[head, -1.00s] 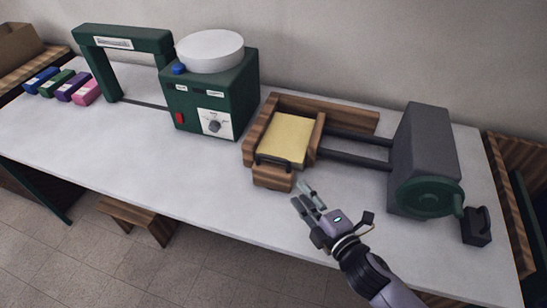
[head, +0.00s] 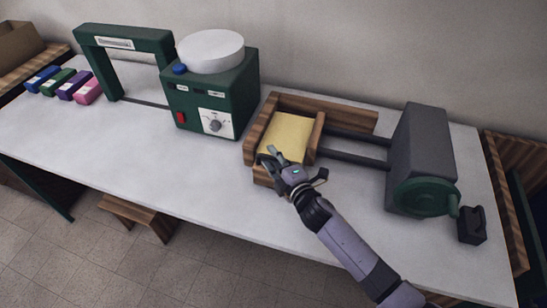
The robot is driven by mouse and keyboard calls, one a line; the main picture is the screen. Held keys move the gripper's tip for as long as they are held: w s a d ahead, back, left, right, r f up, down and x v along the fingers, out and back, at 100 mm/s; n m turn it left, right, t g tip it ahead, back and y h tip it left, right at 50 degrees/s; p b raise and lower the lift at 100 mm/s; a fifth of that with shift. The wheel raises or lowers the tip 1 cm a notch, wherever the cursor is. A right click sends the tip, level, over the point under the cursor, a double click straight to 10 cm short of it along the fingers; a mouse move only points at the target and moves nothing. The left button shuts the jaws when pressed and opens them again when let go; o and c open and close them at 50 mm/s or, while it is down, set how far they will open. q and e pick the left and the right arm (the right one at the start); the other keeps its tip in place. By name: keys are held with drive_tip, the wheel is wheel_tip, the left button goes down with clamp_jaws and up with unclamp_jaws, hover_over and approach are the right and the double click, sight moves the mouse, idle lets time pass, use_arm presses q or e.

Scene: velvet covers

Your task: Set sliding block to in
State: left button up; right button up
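The sliding block (head: 262,178) is a wooden piece at the front of a wooden tray (head: 256,129) that holds a yellow pad (head: 289,135). The block's dark handle is hidden behind my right gripper (head: 268,155). The gripper's fingers are at the handle's place, over the front edge of the yellow pad. Whether the fingers are closed around the handle cannot be told. My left gripper is not in view.
Two dark rods join the tray to a grey press body (head: 420,145) with a green handwheel (head: 425,197). A small black part (head: 472,225) sits at its right. A green machine (head: 212,95) stands to the left. The white table (head: 130,150) is clear in front.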

drive_tip(key=shift+c, duration=0.2)
clamp_jaws()
idle(0.7)
